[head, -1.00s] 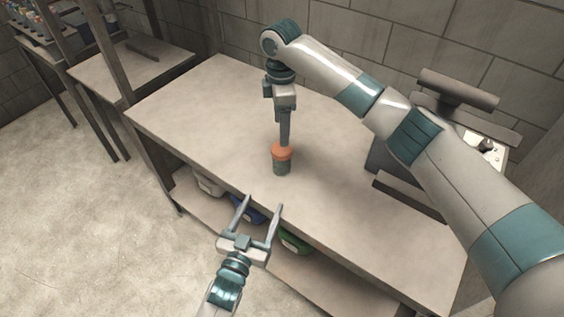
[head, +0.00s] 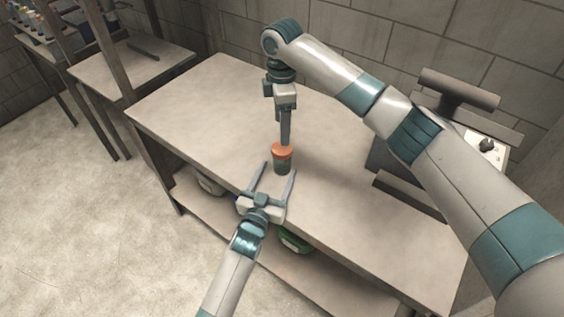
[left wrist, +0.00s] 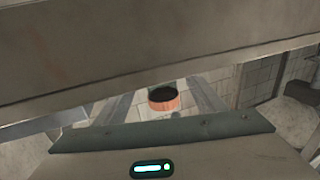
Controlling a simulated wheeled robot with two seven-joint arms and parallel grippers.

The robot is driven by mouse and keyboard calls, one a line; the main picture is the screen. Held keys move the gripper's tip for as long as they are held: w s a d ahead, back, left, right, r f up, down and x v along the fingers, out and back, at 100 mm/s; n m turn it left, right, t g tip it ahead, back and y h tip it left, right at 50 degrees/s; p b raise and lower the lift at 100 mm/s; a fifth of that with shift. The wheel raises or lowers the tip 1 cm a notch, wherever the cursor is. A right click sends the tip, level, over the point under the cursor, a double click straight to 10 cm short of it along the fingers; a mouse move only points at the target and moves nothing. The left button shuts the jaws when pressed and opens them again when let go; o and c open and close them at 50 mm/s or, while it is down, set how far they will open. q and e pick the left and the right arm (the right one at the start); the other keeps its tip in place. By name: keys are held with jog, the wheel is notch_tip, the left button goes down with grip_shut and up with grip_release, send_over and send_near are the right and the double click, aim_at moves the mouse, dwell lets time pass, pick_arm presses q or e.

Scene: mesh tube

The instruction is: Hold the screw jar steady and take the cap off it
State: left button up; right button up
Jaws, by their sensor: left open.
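The screw jar (head: 282,167) is a small dark grey cylinder standing upright on the table. Its orange cap (head: 280,151) is on top. My right gripper (head: 284,146) points straight down, its tips at the cap; its fingers are seen edge-on, so their gap is hidden. My left gripper (head: 279,168) is open at the table's front edge, fingers pointing towards the jar, one tip to each side just short of it. In the left wrist view the orange cap (left wrist: 163,104), with a dark round patch, shows between the two fingers.
The table (head: 190,105) is bare around the jar. A dark machine with a pale panel (head: 487,146) stands at the right. A green item (head: 294,241) and a pale bin (head: 208,184) sit on the shelf below. A side table (head: 135,62) stands at the left.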

aim_at(279, 168)
pick_arm(q)
jog(key=shift+x, duration=2.6)
grip_shut()
pick_arm(e)
jog(key=shift+m, duration=0.3)
